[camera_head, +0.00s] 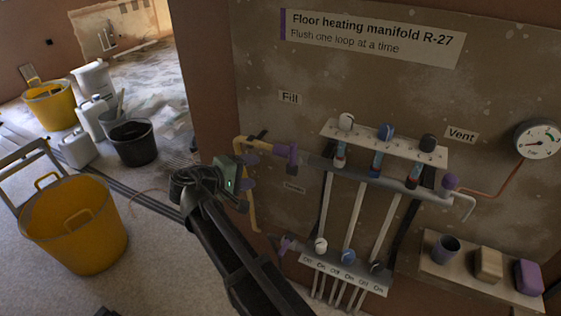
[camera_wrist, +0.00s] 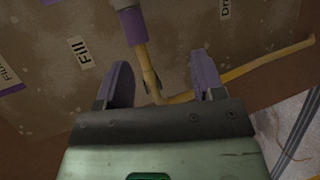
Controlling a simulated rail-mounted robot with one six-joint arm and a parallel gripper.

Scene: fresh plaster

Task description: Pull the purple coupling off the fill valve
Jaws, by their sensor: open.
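The purple coupling (camera_head: 291,155) sits at the end of the yellow hose (camera_head: 262,147), on the left end of the grey manifold pipe near the "Fill" label (camera_head: 289,97). My gripper (camera_head: 252,172) is open and empty, left of and slightly below the coupling. In the wrist view the gripper (camera_wrist: 160,65) has purple fingers spread to either side of the hose in the picture.
The manifold's white bracket (camera_head: 385,142) and several pipes lie right of the coupling. A gauge (camera_head: 537,139) hangs at far right. A shelf (camera_head: 470,273) holds a cup (camera_head: 445,249) and two blocks. A yellow tub (camera_head: 75,232) stands on the floor at left.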

